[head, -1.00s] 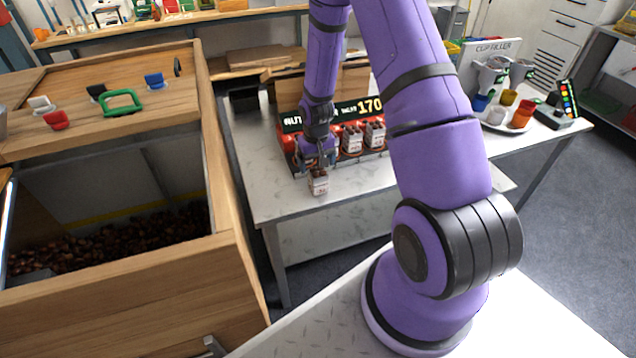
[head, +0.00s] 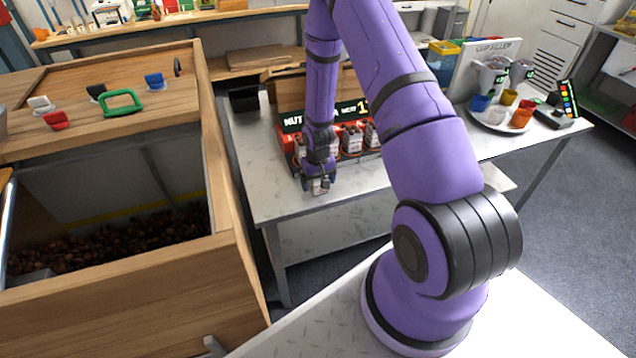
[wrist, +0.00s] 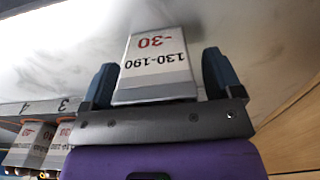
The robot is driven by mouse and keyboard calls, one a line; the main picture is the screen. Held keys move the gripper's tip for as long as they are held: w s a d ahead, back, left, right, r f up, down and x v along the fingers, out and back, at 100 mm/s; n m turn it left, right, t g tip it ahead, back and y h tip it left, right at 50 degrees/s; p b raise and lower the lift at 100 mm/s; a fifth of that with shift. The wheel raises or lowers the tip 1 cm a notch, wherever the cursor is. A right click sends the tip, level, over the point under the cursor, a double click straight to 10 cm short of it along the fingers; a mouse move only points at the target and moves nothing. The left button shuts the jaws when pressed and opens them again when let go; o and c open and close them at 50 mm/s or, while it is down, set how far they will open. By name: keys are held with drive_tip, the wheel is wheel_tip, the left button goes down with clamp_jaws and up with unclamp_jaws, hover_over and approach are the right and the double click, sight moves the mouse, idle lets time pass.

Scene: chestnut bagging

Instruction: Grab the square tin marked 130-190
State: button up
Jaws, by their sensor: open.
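The square tin (wrist: 155,62) shows in the wrist view with a white label, upside down, reading 130-190 and -30. It stands between the two fingers of my open gripper (wrist: 160,80), with a gap seen on its right side. In the head view the tin (head: 318,187) is at the front edge area of the metal table, mostly hidden under my gripper (head: 319,178). Whether a finger touches the tin on the left cannot be told.
A red display rack (head: 290,140) with several similar tins stands behind on the metal table (head: 262,190). A plate (head: 488,122) of coloured cups is at the right. A wooden bin (head: 235,200) holding chestnuts is on the left. The table's front right is clear.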

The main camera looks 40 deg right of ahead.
drive_tip(key=shift+c, duration=0.2)
drive_tip(key=c, duration=1)
drive_tip(key=shift+r, duration=0.1)
